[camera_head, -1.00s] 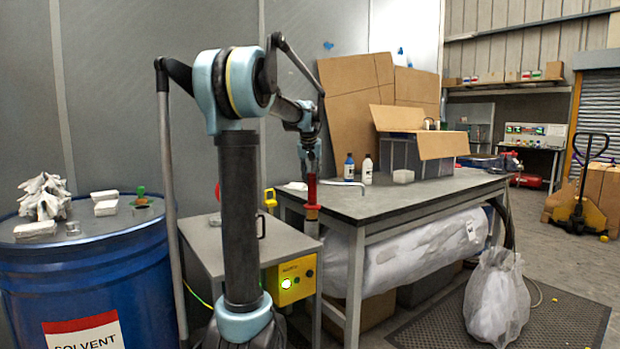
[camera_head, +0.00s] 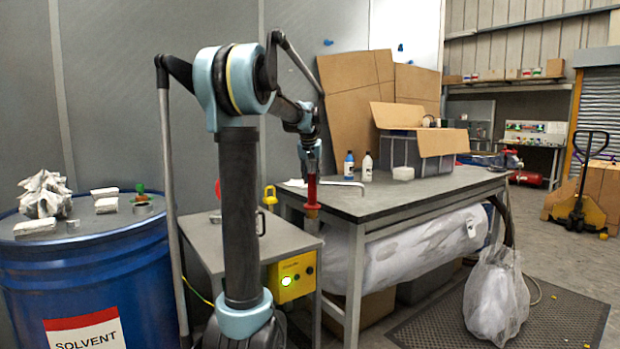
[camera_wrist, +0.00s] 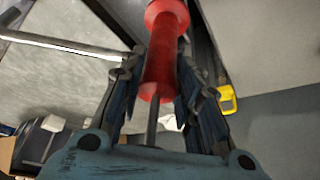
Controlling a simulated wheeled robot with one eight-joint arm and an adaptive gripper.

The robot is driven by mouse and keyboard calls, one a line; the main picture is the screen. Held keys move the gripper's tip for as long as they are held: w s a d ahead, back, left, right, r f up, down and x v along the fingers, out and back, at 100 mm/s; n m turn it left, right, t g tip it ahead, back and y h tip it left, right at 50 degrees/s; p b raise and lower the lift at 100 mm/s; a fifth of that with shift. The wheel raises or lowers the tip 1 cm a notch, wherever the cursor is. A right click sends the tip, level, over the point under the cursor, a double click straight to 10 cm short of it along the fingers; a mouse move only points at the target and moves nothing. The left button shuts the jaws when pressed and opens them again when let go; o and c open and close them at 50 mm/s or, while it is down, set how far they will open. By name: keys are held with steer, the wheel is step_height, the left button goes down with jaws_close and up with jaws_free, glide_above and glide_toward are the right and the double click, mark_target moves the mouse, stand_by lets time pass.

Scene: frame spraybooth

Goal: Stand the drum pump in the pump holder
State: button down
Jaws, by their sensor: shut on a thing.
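The drum pump (camera_head: 312,191) has a red body and a thin bent metal spout (camera_head: 345,183) pointing right. My gripper (camera_head: 312,172) is shut on it at the upper part and holds it roughly upright by the bench's near left corner. In the wrist view the red body (camera_wrist: 160,62) lies between the two fingers, with a dark rod below it and the metal spout (camera_wrist: 60,42) to the left. The pump's lower end is hard to make out. I cannot clearly identify the pump holder; a yellow loop-shaped part (camera_head: 270,197) stands just left of the pump.
Two bottles and an open carton are on the bench. A blue solvent drum (camera_head: 90,270) is at left. A clear bag (camera_head: 497,295) lies on the floor mat.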

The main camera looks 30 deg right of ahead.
mark_target(312, 183)
steer(key=shift+f, duration=1.95)
stand_by(1.2)
steer(key=c, duration=1.1)
jaws_free()
steer(key=shift+f, duration=0.1)
steer(key=v, duration=1.2)
